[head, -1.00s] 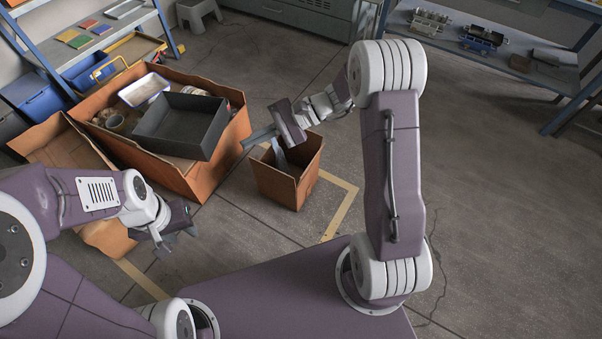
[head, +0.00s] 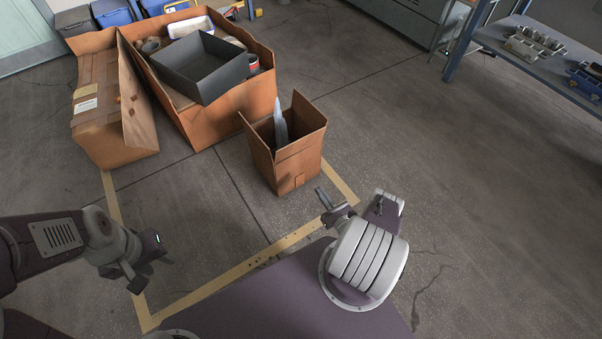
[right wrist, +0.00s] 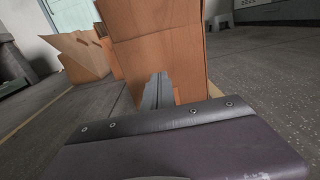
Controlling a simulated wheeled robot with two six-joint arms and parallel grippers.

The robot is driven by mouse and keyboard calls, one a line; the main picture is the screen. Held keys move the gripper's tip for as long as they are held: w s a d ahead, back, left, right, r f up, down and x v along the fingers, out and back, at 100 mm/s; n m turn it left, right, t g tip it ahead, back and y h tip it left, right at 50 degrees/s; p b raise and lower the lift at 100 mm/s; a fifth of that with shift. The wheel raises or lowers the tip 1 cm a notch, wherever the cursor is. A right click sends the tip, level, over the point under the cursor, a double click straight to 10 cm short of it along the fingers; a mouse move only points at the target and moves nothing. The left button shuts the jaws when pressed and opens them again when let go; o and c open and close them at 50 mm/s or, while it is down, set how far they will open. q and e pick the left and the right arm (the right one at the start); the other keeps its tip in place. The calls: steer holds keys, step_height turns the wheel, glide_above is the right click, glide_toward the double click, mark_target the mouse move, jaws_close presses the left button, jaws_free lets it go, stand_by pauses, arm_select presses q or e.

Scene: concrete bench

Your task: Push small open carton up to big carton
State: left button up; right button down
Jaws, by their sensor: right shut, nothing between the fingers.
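The small open carton (head: 299,167) stands upright on the floor with its flaps up and a light grey piece (head: 280,122) sticking out of it. The big carton (head: 222,118) stands behind and left of it, with a strip of floor between them. My right gripper (head: 323,197) is shut and empty, low at the small carton's near right side. In the right wrist view its fingers (right wrist: 157,91) point at the small carton's wall (right wrist: 150,50); I cannot tell whether they touch. My left gripper (head: 150,273) is open and empty at lower left, away from the cartons.
The big carton holds a dark grey tray (head: 200,68), a white bin and tape rolls. Another brown carton (head: 105,110) stands against its left side. Yellow tape (head: 235,272) marks the floor. A shelf (head: 540,62) stands at upper right. The floor at right is clear.

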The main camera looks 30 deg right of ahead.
mark_target(298, 162)
steer(key=w+b, duration=0.2)
steer(key=w, duration=0.2)
steer(key=w+b, duration=0.2)
steer(key=w, duration=0.3)
steer(key=w+b, duration=0.2)
steer(key=w, duration=0.2)
steer(key=shift+w+a, duration=0.15)
steer(key=shift+a, duration=0.2)
steer(key=shift+w, duration=0.35)
steer(key=shift+r, duration=0.1)
